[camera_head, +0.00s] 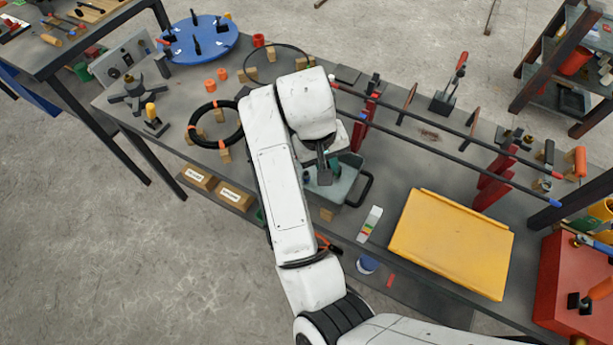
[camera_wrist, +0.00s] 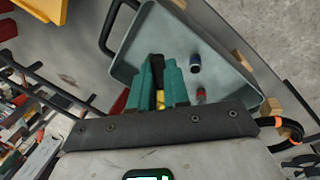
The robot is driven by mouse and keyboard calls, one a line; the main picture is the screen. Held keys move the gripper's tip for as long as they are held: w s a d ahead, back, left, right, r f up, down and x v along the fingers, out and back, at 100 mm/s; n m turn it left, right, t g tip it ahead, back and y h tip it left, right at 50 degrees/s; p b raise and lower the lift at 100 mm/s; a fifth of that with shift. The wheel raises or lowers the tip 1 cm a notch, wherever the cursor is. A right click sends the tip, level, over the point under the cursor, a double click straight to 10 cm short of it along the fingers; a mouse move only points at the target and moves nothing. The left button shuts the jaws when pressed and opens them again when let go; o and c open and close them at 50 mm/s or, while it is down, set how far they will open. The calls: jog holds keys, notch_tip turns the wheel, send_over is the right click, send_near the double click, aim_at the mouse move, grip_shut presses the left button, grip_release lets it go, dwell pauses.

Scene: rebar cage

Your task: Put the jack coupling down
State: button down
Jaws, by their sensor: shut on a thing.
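My gripper (camera_wrist: 159,80) has teal fingers, shut on a narrow black and yellow piece (camera_wrist: 157,68), which I take to be the jack coupling. Much of it is hidden between the fingers. In the wrist view the fingers are over a grey tray (camera_wrist: 130,65). I cannot tell whether the held piece touches the tray floor. In the head view my arm partly covers the gripper (camera_head: 330,163) and the tray (camera_head: 345,188).
The tray has a dark handle (camera_head: 364,188). A yellow panel (camera_head: 452,243) lies to its right on the grey bench. Long dark bars (camera_head: 450,157) on red stands (camera_head: 493,180) run behind and to the right. A black ring (camera_head: 192,126) on wooden blocks is to the left.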

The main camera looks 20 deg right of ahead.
aim_at(327, 189)
jog(key=shift+a+x, duration=0.25)
jog(key=shift+x, duration=1.05)
jog(key=shift+a+x, duration=0.2)
jog(key=shift+x, duration=1.05)
jog(key=shift+a+x, duration=0.25)
jog(key=shift+x, duration=1.05)
jog(key=shift+w+f, duration=0.15)
jog(key=shift+f, duration=0.05)
jog(key=c, duration=1.2)
grip_release()
jog(key=p+v, duration=0.2)
jog(key=v, duration=1)
jog(key=shift+r, duration=0.1)
